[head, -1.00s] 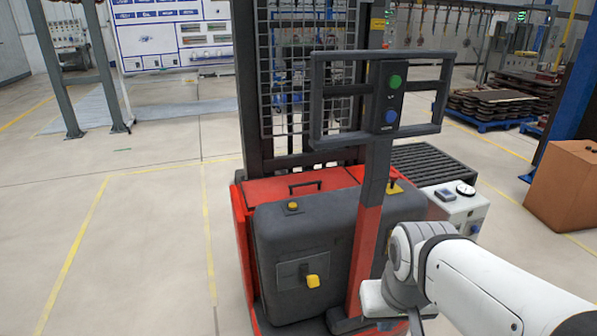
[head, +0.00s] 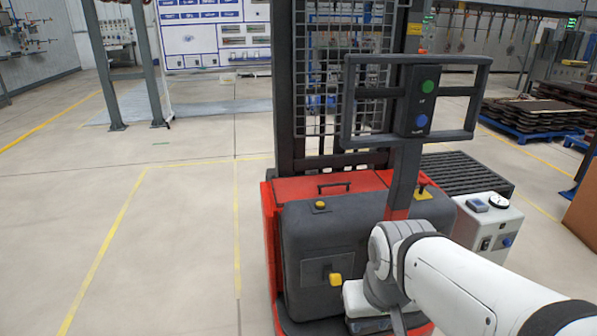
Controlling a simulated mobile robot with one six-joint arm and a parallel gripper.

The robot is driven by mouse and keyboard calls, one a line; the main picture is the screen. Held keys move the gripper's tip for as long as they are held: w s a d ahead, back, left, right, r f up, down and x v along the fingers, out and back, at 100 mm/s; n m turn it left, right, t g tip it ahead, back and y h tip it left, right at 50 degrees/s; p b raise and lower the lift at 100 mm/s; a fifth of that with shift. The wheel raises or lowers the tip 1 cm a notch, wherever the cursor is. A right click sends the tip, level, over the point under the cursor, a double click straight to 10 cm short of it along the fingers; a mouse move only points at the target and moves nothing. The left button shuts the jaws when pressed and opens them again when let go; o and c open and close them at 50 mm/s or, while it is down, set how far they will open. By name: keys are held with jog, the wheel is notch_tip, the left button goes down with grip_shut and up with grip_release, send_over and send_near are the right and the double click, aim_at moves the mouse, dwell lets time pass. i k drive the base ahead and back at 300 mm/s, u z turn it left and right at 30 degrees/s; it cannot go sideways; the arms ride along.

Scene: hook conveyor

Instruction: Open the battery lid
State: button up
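The red battery lid (head: 301,190) lies flat and shut on top of the red pallet stacker, behind its dark grey body cover (head: 325,241). A black bar handle (head: 333,186) stands on the lid. The mast rises behind it, and the dark control post partly hides the lid's right side. My white arm comes in from the lower right, and its wrist is in front of the stacker's right side, lower and nearer than the lid. My gripper's fingertips are not seen; the arm's end runs down to the bottom edge of the picture.
A control panel frame (head: 416,102) with green and blue buttons overhangs the lid's right side. Yellow knobs sit on the grey cover (head: 320,205) and its front (head: 335,280). A roller conveyor (head: 466,174) and white box (head: 488,222) stand right. The floor at left is clear.

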aim_at(285, 189)
jog(key=u, duration=2.05)
jog(key=i, duration=2.15)
jog(key=z, duration=3.8)
jog(key=i, duration=1)
jog(key=u, duration=0.15)
